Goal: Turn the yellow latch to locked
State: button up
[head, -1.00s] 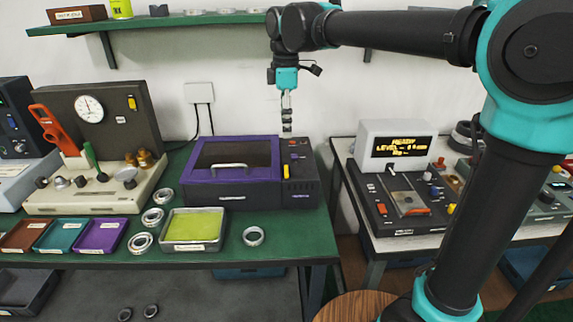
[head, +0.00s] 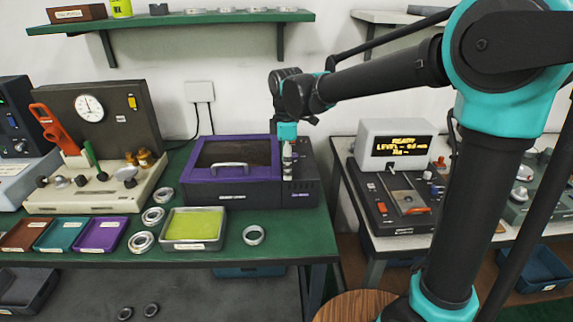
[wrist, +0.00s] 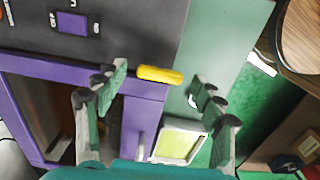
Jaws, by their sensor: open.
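The yellow latch (wrist: 160,74) is a short rounded bar in the wrist view. It lies roughly across the picture, at the meeting of the dark panel and the purple lid frame (wrist: 148,93), with its right end over the green table. My gripper (wrist: 158,78) is open, with one finger to either side of the latch; I see no contact. In the head view my gripper (head: 287,163) hangs in front of the panel of the purple-lidded machine (head: 200,196) and hides the latch there. The lid is down, with a silver handle (head: 229,167).
A tray with a yellow-green bottom (head: 222,240) and a loose metal ring (head: 253,235) lie in front of the machine. More rings (head: 153,216) lie left of it. A second table with a display unit (head: 398,141) stands to the right.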

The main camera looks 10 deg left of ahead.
jog(key=c, duration=1.2)
jog(key=shift+o, duration=0.2)
jog(key=shift+m, duration=0.3)
jog(key=m, duration=0.3)
jog(key=shift+a+m, duration=0.25)
jog(key=shift+m, duration=0.05)
jog(key=m, duration=0.4)
jog(key=shift+a+m, duration=0.25)
jog(key=shift+m, duration=0.05)
jog(key=m, duration=0.4)
jog(key=shift+w+a, duration=0.15)
jog(key=shift+w, duration=0.05)
jog(key=shift+w+a+m, duration=0.1)
jog(key=shift+w+m, duration=0.05)
jog(key=shift+m, duration=1.1)
jog(key=shift+w+m, duration=0.1)
jog(key=shift+m, duration=1.15)
